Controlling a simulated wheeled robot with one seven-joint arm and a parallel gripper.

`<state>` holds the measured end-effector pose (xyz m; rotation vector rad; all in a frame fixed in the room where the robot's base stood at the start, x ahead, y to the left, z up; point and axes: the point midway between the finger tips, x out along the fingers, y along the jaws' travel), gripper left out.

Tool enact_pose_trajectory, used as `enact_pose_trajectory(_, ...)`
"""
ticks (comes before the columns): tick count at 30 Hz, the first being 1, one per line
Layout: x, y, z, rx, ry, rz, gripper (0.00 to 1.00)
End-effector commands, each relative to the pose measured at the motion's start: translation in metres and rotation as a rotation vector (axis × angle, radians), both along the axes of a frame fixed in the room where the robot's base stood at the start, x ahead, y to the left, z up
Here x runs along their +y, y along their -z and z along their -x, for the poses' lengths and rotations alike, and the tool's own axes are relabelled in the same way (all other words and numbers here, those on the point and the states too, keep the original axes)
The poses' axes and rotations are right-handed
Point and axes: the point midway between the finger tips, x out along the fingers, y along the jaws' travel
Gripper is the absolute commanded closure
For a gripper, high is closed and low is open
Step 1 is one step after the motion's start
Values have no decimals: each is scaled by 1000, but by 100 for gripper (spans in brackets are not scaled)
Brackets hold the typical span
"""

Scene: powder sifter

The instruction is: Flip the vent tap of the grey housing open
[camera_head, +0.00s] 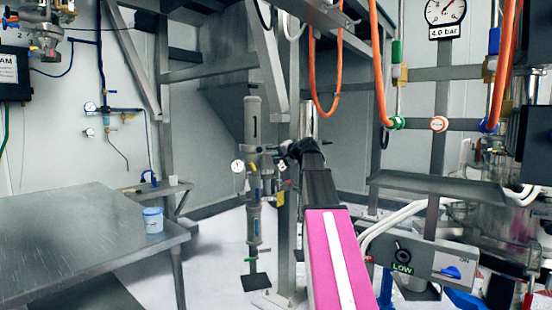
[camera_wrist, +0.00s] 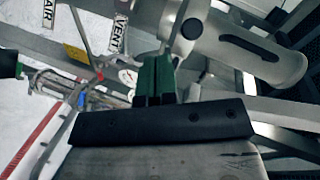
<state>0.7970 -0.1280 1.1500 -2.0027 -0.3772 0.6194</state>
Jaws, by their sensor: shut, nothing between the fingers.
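The grey housing (camera_head: 254,130) is an upright cylinder with a dark slot, on the frame left of my pink and black arm in the head view. It looks tilted at the upper right of the wrist view (camera_wrist: 262,58). A VENT tag (camera_wrist: 121,33) hangs to the left of my gripper in the wrist view. My gripper (camera_wrist: 155,78) has green fingers, shut together and empty, overlapping the grey fitting beside the housing. I cannot tell whether they touch it. The vent tap's handle and its position are not clear. In the head view my arm hides the fingers.
A small round gauge (camera_wrist: 127,76) and thin pipework lie left of my fingers, with an AIR tag (camera_wrist: 48,13) beyond. A steel table (camera_head: 80,235) with a blue and white tub (camera_head: 153,220) stands at left. Orange hoses (camera_head: 379,75) hang at right.

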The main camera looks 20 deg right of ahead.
Motion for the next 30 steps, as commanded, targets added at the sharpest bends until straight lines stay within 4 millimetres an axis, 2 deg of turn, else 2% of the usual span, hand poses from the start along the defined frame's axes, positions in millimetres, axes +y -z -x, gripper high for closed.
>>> enact_pose_trajectory(1, 5, 2, -11, 0, -1, 0, 100)
enact_pose_trajectory(11, 36, 18, -61, 0, 0, 0, 100)
enact_pose_trajectory(15, 54, 29, -61, 0, -1, -1, 100)
enact_pose_trajectory(19, 64, 35, -64, 0, 0, 0, 100)
enact_pose_trajectory(30, 70, 37, -65, -1, 1, 1, 100)
